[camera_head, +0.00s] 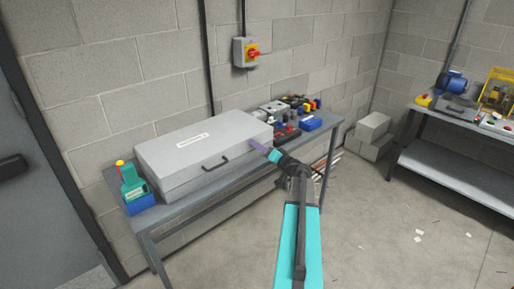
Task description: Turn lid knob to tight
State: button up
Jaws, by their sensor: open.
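A large light-grey case (195,150) with a closed lid lies on the bench. A white label is on its top and a dark handle (215,164) on its front. No part I can surely name as the lid knob shows; a small orange-yellow knob (120,163) tops a green container (132,183) at the left end. My gripper (263,149) is open at the case's right front corner, purple at its tip. It is small in view, so I cannot tell whether it touches the case. My arm hides part of the bench's right end.
The grey bench (172,216) stands against a block wall. Blue bins (311,123) and small parts crowd its right end. A red and yellow switch box (246,52) is on the wall. Another bench (457,178) stands right, beyond grey blocks (371,130). The floor between is mostly clear.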

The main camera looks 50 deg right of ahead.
jog(key=c, duration=0.9)
jog(key=shift+s+a, duration=0.1)
jog(key=shift+a, duration=0.25)
grip_shut()
jog(key=shift+d+f, duration=0.1)
jog(key=shift+d, duration=0.15)
